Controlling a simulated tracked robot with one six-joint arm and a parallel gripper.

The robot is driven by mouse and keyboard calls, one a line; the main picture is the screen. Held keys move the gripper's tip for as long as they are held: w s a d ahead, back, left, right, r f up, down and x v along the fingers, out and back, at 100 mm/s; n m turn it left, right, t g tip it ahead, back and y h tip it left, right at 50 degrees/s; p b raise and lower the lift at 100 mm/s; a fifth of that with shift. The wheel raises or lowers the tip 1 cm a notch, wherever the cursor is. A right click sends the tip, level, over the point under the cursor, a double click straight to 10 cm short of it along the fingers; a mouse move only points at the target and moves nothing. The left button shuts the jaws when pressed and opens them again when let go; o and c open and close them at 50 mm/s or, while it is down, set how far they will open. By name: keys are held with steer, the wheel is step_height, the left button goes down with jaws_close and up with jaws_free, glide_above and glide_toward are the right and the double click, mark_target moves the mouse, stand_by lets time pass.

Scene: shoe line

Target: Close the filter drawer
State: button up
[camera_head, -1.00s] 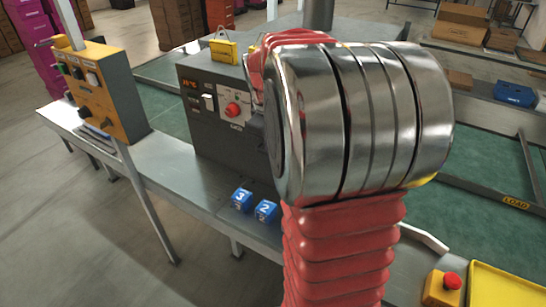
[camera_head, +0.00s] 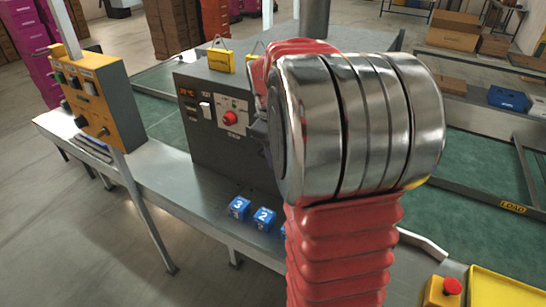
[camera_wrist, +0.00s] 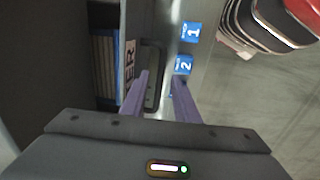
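The filter drawer (camera_wrist: 129,85) shows in the wrist view as a pale front edge with the letters "ER". Brown and blue filter layers (camera_wrist: 106,65) show beside it inside a dark housing, so it stands at least partly open. A dark handle (camera_wrist: 152,78) is on its front. My gripper (camera_wrist: 162,78) has two purple fingers, apart, with their tips near the handle. I cannot tell whether they touch it. In the head view the dark machine (camera_head: 205,145) stands on the bench, and my arm hides the drawer and gripper.
An orange control box (camera_head: 95,100) stands at left. A red button on a yellow box (camera_head: 452,287) and a yellow tray (camera_head: 505,290) are at lower right.

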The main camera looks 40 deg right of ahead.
steer(key=shift+r, duration=0.15)
step_height(320, 180, up, 13)
steer(key=a, duration=0.2)
steer(key=shift+s+a, duration=0.25)
steer(key=shift+s, duration=0.15)
steer(key=shift+r, duration=0.1)
steer(key=shift+c, duration=0.4)
